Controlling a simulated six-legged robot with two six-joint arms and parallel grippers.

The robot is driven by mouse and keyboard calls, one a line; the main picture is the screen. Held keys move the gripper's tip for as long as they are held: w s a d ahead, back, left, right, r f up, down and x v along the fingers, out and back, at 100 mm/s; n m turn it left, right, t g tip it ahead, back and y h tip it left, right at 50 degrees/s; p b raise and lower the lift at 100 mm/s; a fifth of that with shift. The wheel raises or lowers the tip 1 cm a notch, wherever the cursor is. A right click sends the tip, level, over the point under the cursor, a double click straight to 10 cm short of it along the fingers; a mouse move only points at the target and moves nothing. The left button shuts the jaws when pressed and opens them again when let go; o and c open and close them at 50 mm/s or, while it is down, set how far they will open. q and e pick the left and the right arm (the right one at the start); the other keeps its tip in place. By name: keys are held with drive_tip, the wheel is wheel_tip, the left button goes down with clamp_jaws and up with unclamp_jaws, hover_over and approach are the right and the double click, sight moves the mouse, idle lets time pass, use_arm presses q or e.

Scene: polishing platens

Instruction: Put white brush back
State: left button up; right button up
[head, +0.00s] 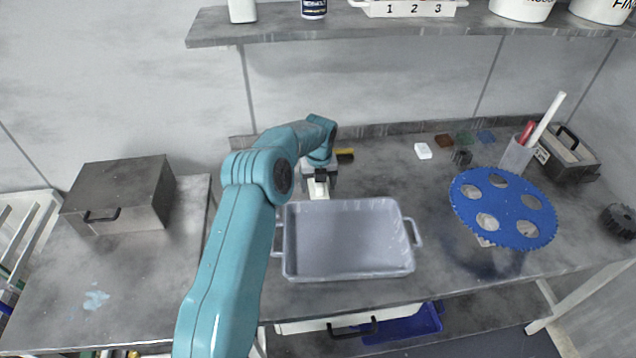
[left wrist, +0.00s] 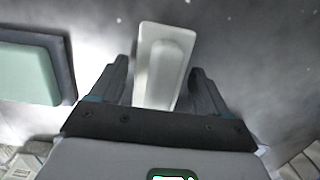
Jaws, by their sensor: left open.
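The white brush (left wrist: 165,62) lies between the two fingers of my left gripper (left wrist: 158,70) in the left wrist view. The fingers are open, one on each side of it, with gaps showing. In the head view the left gripper (head: 320,178) points down behind the grey tray, and a white piece (head: 319,191), likely the same brush, shows under it. The arm hides part of that spot. A white block (head: 423,151) lies alone on the bench at the back. My right gripper is not in view.
The grey tray (head: 350,272) stands just in front of the gripper. A dark and yellow piece (head: 345,155) is close behind. Brown (head: 444,140), green (head: 464,138) and blue (head: 486,136) pads lie at the back. A blue disc (head: 503,207) and a metal box (head: 125,190) flank the area.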

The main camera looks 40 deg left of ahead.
use_arm(q)
drive_tip(key=r, duration=0.7)
drive_tip(key=d+r, duration=0.1)
drive_tip(key=r, duration=0.3)
drive_tip(key=shift+s+r, duration=0.2)
drive_tip(key=shift+s, duration=0.15)
drive_tip(key=shift+r, duration=0.45)
drive_tip(key=shift+s+d+f, duration=0.1)
drive_tip(key=shift+s, duration=0.05)
